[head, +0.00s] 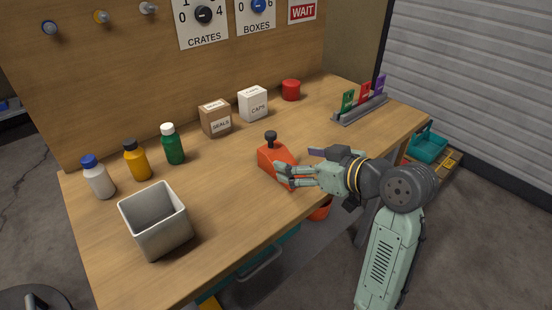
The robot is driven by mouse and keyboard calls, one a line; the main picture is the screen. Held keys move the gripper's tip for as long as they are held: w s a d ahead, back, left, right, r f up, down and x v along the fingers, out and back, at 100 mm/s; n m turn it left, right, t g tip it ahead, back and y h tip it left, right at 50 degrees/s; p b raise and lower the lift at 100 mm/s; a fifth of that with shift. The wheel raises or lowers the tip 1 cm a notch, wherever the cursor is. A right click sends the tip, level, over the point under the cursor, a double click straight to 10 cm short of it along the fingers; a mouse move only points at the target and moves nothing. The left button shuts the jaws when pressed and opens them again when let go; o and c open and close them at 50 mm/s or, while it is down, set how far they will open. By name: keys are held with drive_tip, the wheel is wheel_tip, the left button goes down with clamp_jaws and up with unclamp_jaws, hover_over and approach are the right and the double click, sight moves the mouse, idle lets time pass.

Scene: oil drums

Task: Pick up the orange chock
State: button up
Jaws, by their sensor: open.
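The orange chock (272,154) sits on the wooden bench near its middle. It is a wedge-like block with a black knob standing on top. My gripper (281,175) reaches in from the right, with its open fingers at the chock's near right side. The fingers overlap the lower right part of the chock and hide it. Whether they touch it I cannot tell.
An empty grey bin (128,208) stands at the front left of the bench (235,190). Several bottles, a SEALS box (215,119), a CAPS box (253,104) and a red can (291,90) line the back. A card rack (360,109) is at the right.

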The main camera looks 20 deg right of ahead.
sight(281, 158)
drive_tip(key=p+x, duration=0.2)
drive_tip(key=x, duration=0.5)
drive_tip(key=shift+w+a+f, duration=0.1)
drive_tip(key=shift+w+f, duration=0.15)
drive_tip(key=shift+w, duration=0.1)
drive_tip(key=shift+c, duration=0.2)
drive_tip(key=c, duration=1.4)
